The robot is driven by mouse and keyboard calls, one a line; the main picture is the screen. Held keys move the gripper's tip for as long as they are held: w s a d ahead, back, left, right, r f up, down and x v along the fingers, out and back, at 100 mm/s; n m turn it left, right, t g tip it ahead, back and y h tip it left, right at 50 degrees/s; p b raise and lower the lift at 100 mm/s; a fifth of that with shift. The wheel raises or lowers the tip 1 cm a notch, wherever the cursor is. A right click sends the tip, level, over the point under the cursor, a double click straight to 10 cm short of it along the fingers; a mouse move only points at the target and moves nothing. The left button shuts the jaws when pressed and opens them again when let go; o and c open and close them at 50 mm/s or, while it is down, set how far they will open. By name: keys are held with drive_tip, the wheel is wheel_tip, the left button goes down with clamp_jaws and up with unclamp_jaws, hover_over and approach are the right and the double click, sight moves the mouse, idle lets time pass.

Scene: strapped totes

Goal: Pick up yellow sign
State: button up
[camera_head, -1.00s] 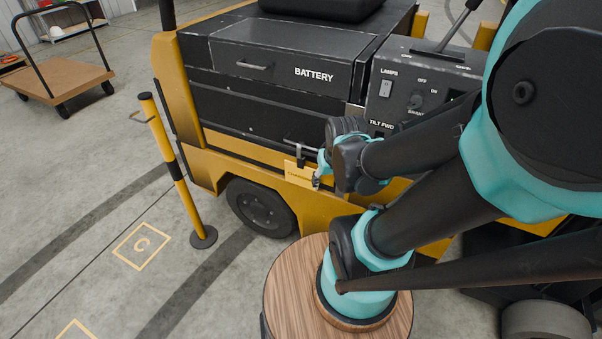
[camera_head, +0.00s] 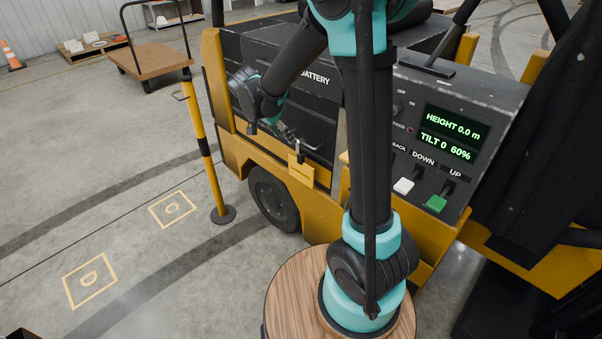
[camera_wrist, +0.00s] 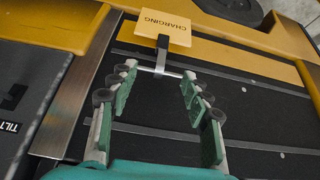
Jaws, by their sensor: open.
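The yellow sign (camera_head: 300,168) hangs by a dark clip on the side of the yellow and black vehicle, below the battery drawers. In the wrist view the sign (camera_wrist: 163,29) reads "CHARGING" upside down, and its dark clip (camera_wrist: 163,47) hooks over a light handle bar (camera_wrist: 160,71). My gripper (camera_wrist: 156,82) is open and empty. Its fingertips lie on either side of the clip and bar, with the sign plate beyond them. In the head view my gripper (camera_head: 265,130) is left of and above the sign; its fingers are small there.
The vehicle's control panel (camera_head: 440,140) with buttons and a display stands to the right of my arm. A yellow post (camera_head: 207,160) stands left of the vehicle. A flat cart (camera_head: 155,60) is at the back left. Marked floor is open at left.

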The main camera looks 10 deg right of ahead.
sight(298, 153)
drive_tip(key=x, duration=1.1)
drive_tip(key=shift+w+d+f, duration=0.1)
drive_tip(key=shift+w+f, duration=0.15)
drive_tip(key=shift+f, duration=0.1)
drive_tip(key=shift+w+x, duration=0.15)
drive_tip(key=shift+x, duration=1.2)
drive_tip(key=shift+w+x, duration=0.1)
drive_tip(key=shift+x, duration=1.25)
drive_tip(key=shift+d+r, duration=0.1)
clamp_jaws()
